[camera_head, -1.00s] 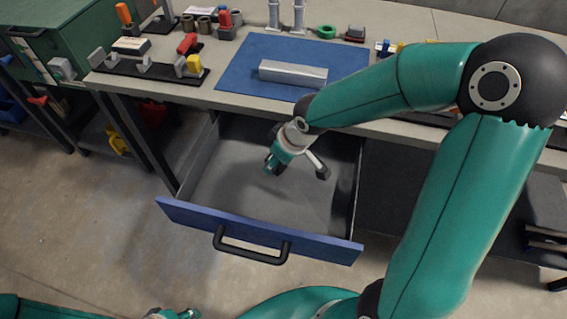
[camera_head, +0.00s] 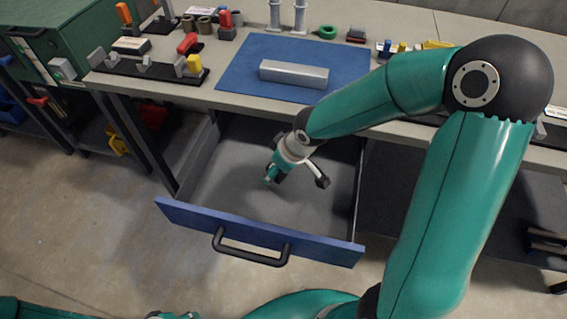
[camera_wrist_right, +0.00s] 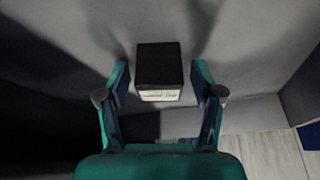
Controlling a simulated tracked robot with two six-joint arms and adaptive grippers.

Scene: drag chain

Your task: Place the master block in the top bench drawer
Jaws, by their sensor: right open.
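The top bench drawer (camera_head: 225,195), grey inside with a blue front, stands pulled open under the bench. My right gripper (camera_head: 296,182) is inside the drawer opening, pointing down, with its fingers spread. In the right wrist view a black block with a white label (camera_wrist_right: 159,72), seemingly the master block, is between and beyond the open fingers (camera_wrist_right: 160,88), with a gap on both sides. It appears to lie on the drawer floor. I cannot make it out clearly in the head view. Part of my left arm (camera_head: 172,315) shows at the bottom edge; its fingers cannot be made out.
A silver bar (camera_head: 293,74) lies on a blue mat (camera_head: 245,75) on the bench. Fixtures with red and yellow parts (camera_head: 150,66) stand at the left. The drawer's blue front with a black handle (camera_head: 250,252) sticks out over the floor.

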